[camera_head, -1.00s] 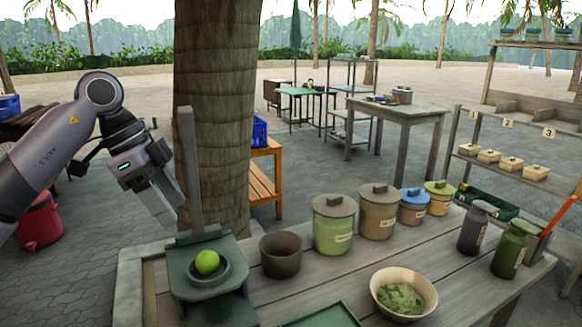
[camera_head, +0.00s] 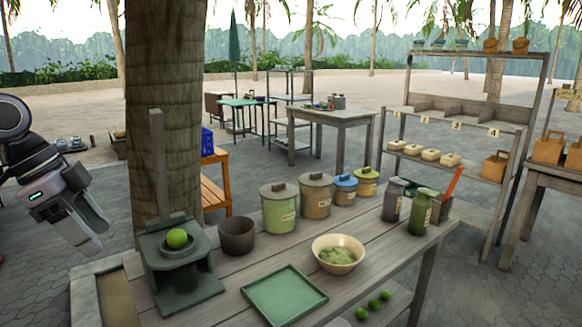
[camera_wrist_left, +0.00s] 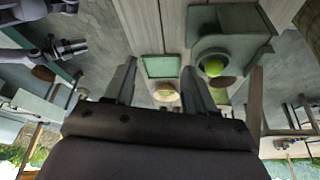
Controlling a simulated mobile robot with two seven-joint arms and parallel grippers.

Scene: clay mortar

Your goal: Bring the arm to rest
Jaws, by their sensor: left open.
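My left gripper (camera_head: 84,228) is at the left edge of the head view, left of the tree trunk and the wooden table, in the air. It is open and empty; its two fingers (camera_wrist_left: 157,85) stand apart in the left wrist view. A green press (camera_head: 180,262) on the table holds a green lime (camera_head: 177,239) in its cup. The lime also shows in the left wrist view (camera_wrist_left: 213,67). My right gripper (camera_wrist_left: 72,48) shows small at the upper left of the left wrist view; its finger opening is too small to judge.
The wooden table (camera_head: 232,291) carries a dark pot (camera_head: 237,237), lidded jars (camera_head: 279,208), a bowl (camera_head: 338,262), a green tray (camera_head: 285,297) and bottles (camera_head: 420,213). A tree trunk (camera_head: 165,100) stands behind the press. Paving left of the table is open.

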